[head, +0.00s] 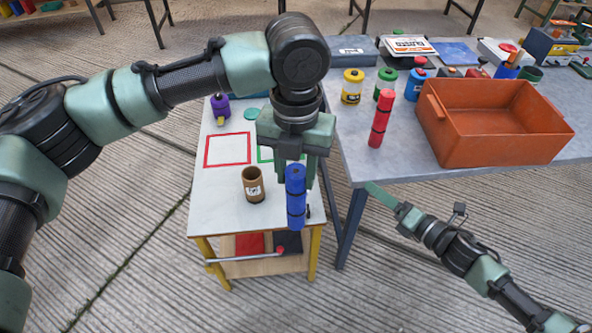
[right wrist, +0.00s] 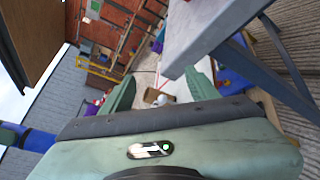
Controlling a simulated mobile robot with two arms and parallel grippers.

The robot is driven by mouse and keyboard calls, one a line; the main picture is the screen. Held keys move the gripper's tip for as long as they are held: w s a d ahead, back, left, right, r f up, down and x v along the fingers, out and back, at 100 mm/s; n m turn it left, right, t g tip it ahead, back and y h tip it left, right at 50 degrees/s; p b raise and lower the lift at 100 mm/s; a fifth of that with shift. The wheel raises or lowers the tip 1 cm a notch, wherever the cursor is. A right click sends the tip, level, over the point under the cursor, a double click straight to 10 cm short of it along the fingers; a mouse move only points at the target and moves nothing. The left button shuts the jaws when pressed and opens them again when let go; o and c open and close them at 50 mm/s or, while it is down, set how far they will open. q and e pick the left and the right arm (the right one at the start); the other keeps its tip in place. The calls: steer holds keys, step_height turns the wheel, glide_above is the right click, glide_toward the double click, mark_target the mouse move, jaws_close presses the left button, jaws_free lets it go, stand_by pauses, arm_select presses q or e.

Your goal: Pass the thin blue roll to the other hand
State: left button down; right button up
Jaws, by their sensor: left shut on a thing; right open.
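The thin blue roll (head: 296,197) has dark bands and hangs upright in the head view, in front of the small white-topped cart. My left gripper (head: 294,168) points down and is shut on its upper part, so the fingers partly hide the cart behind. My right gripper (head: 376,190) is low on the right in the head view, apart from the roll and below the grey table's edge. In the right wrist view its two fingers (right wrist: 160,88) stand wide apart with nothing held between them.
The cart (head: 215,205) bears a brown cup (head: 253,184), a red square outline and a purple object (head: 220,108). The grey table (head: 355,155) holds a red roll (head: 381,118), an orange crate (head: 495,150) and several cans. Open floor lies in front.

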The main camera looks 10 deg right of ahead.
steer(key=s+d+f+m+g+h, duration=0.1)
steer(key=s+d+f+m+h, duration=0.25)
steer(key=f, duration=0.65)
steer(key=s+d+f+m+g+h, duration=0.15)
steer(key=s+f+m, duration=0.25)
steer(key=f+m, duration=0.4)
steer(key=s+d+f+m+g+h, duration=0.25)
steer(key=s+f+m, duration=0.2)
steer(key=f, duration=0.65)
steer(key=s+a+f+m+g, duration=0.2)
steer(key=s+f, duration=0.4)
steer(key=s, duration=0.4)
steer(key=s+a+f+m+g, duration=0.3)
steer(key=s+a+f+m, duration=0.2)
steer(key=s, duration=0.5)
steer(key=s+a+f+m+g, duration=0.3)
steer(key=s+f+m, duration=0.3)
steer(key=s, duration=0.4)
steer(key=shift+a+f, duration=0.3)
steer(key=shift+f, duration=0.2)
steer(key=shift+s, duration=0.1)
